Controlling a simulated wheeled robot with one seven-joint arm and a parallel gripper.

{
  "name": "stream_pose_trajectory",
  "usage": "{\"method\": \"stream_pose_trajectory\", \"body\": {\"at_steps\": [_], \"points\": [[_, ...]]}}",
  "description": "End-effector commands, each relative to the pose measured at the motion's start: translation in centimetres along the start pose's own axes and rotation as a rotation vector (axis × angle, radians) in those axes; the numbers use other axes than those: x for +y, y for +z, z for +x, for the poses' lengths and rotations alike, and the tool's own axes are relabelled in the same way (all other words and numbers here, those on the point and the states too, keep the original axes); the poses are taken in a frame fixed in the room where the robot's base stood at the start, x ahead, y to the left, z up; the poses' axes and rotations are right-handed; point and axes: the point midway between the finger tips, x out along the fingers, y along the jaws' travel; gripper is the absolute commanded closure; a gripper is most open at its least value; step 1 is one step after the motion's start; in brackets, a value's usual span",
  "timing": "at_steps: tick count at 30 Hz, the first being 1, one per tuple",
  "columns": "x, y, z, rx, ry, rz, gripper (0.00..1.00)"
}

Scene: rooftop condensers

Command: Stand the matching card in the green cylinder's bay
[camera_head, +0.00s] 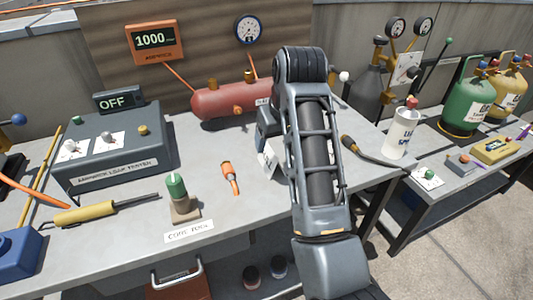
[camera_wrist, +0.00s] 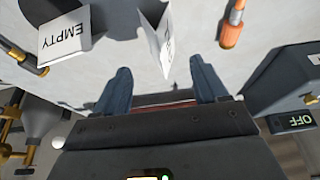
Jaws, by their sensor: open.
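My gripper (camera_wrist: 160,67) is open, its two blue-grey fingers spread. A white folded card (camera_wrist: 157,38) stands just beyond the fingertips, between their lines; its lettering is too foreshortened to read. It also shows in the head view (camera_head: 269,160), left of my arm and partly hidden by it. The bay's limits cannot be made out.
A yellow cylinder (camera_head: 509,92) stands beside the green one, a grey cylinder (camera_head: 370,90) to their left. A white canister (camera_head: 401,135) stands at the table's right end. An orange-handled tool (camera_head: 230,178) lies near the folded card. The leak tester (camera_head: 115,150) and red tank (camera_head: 228,102) stand further left.

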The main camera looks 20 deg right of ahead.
Motion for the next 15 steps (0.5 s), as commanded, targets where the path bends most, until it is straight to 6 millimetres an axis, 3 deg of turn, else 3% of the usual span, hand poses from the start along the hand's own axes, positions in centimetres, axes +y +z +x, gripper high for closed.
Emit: {"method": "stream_pose_trajectory", "body": {"at_steps": [15], "points": [[-0.3,-0.2,5.9,-0.005,-0.002,0.0,0.28]]}}
